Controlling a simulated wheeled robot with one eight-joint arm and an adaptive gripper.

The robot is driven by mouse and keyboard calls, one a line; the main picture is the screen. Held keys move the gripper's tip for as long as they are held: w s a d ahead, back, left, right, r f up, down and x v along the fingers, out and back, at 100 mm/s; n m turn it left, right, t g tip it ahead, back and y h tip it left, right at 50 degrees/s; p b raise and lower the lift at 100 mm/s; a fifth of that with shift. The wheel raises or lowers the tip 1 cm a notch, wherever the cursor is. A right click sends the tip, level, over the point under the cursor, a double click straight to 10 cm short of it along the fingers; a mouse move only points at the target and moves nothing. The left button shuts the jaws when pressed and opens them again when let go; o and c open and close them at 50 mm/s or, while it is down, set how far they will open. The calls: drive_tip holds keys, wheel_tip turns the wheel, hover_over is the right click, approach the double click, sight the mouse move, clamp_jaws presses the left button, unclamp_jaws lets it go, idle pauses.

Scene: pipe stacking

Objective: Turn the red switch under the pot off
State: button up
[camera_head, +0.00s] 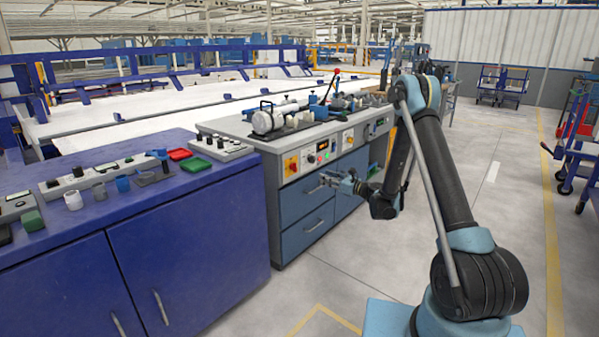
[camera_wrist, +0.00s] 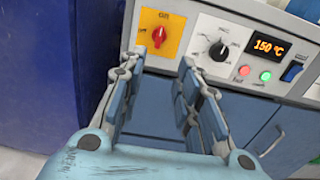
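The red switch (camera_wrist: 160,36) is a rotary knob on a yellow plate at the upper left of the grey panel in the wrist view. It also shows small in the head view (camera_head: 291,166). In the head view my gripper (camera_head: 326,180) is in front of the bench's upper drawer. I cannot pick out a pot with certainty.
Right of the switch are a black dial (camera_wrist: 219,50), a 150 °C display (camera_wrist: 268,47), red and green buttons and a blue rocker switch (camera_wrist: 292,72). A blue cabinet (camera_head: 190,230) stands left of the bench. Grey floor (camera_head: 340,270) is clear in front.

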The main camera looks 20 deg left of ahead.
sight(294, 167)
drive_tip(key=x, duration=1.7)
drive_tip(key=shift+a, duration=0.2)
drive_tip(key=shift+w, duration=0.15)
drive_tip(key=shift+c, duration=0.6)
clamp_jaws()
